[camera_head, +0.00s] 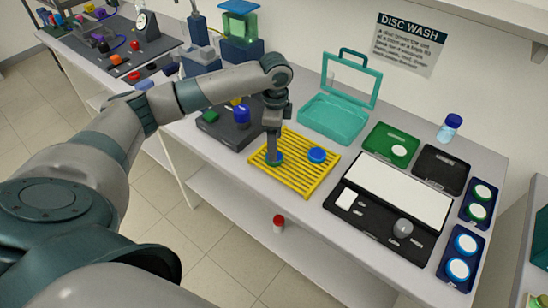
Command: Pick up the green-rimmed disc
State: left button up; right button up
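Two white discs with green rims, an upper one (482,192) and a lower one (478,211), lie in a dark blue holder (491,205) at the right end of the bench. A white disc (399,151) lies on a green tray (381,138); its rim is too small to make out. My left gripper (273,157) points down over the yellow slatted rack (297,181), far left of the green-rimmed discs. A blue-teal round piece (279,159) shows at its fingertips; I cannot tell whether it is held. My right gripper is not in view.
A second holder has two blue-rimmed discs (466,244). A blue round piece (316,155) lies on the rack. A black tray with a white panel (400,190), a dark pad (441,168), an open teal case (335,119) and a blue-capped bottle (449,127) stand nearby.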

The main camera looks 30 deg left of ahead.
pick_arm(q)
jog(key=shift+s+f+p, duration=0.1)
jog(key=shift+f+p, duration=0.45)
jog(key=shift+p, duration=0.1)
notch_tip(320, 180, down, 3)
jog(key=shift+p, duration=0.7)
jog(key=shift+f, duration=0.4)
jog(key=shift+c, duration=0.4)
jog(key=c, duration=1)
jog(key=shift+r, duration=0.15)
jog(key=shift+c, duration=0.2)
notch_tip(320, 180, up, 4)
jog(key=b, duration=0.2)
jog(key=shift+f+b, duration=0.2)
jog(key=shift+b, duration=0.15)
jog(key=d+r+b, duration=0.2)
jog(key=d+r, duration=0.1)
jog(key=d, duration=0.2)
jog(key=w+d+r+b, duration=0.1)
jog(key=d+r+b, duration=0.1)
jog(key=d+r, duration=0.2)
jog(key=shift+d, duration=1.3)
